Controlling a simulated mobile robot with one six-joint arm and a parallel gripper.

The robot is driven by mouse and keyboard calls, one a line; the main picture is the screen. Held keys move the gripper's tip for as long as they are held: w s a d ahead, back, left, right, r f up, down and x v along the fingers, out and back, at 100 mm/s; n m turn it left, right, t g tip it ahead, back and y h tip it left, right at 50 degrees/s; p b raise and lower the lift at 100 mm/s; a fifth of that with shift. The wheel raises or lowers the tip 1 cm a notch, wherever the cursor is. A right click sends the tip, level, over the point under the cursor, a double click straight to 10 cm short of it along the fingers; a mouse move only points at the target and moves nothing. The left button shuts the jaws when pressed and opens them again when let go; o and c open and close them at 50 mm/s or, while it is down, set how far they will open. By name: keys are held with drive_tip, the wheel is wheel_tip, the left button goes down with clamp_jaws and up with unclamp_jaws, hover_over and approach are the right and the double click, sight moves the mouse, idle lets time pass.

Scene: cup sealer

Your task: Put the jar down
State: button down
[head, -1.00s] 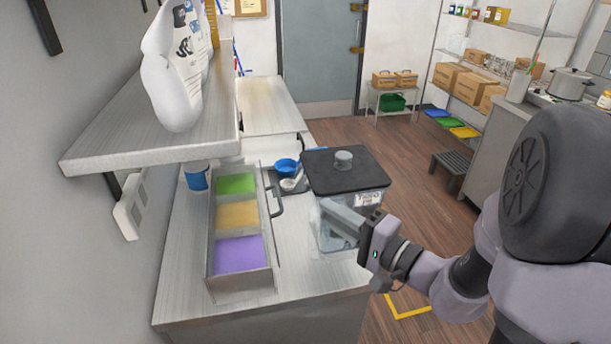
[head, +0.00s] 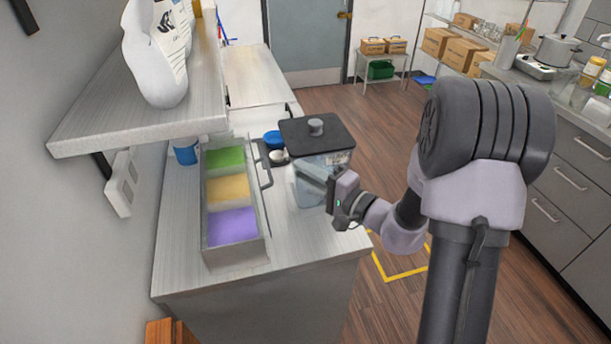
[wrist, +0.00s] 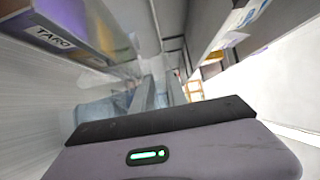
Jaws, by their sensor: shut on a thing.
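The jar (head: 312,180) is a clear square container with a black lid and a grey knob, upright at the right side of the steel counter (head: 180,250). My gripper (head: 318,177) reaches it from the right and is shut on it below the lid. In the wrist view the fingers (wrist: 160,92) extend forward along the clear jar wall, and most of the jar is hard to make out. I cannot tell whether the jar's base touches the counter.
A steel bin (head: 236,258) with green, orange and purple compartments stands left of the jar. A shelf (head: 130,128) with white bags overhangs the left. The counter's front strip is clear.

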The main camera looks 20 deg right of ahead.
drive_tip(key=shift+f, duration=0.3)
drive_tip(key=c, duration=1.8)
unclamp_jaws()
drive_tip(key=shift+f, duration=0.2)
drive_tip(key=o, duration=0.5)
drive_tip(key=shift+r, duration=0.1)
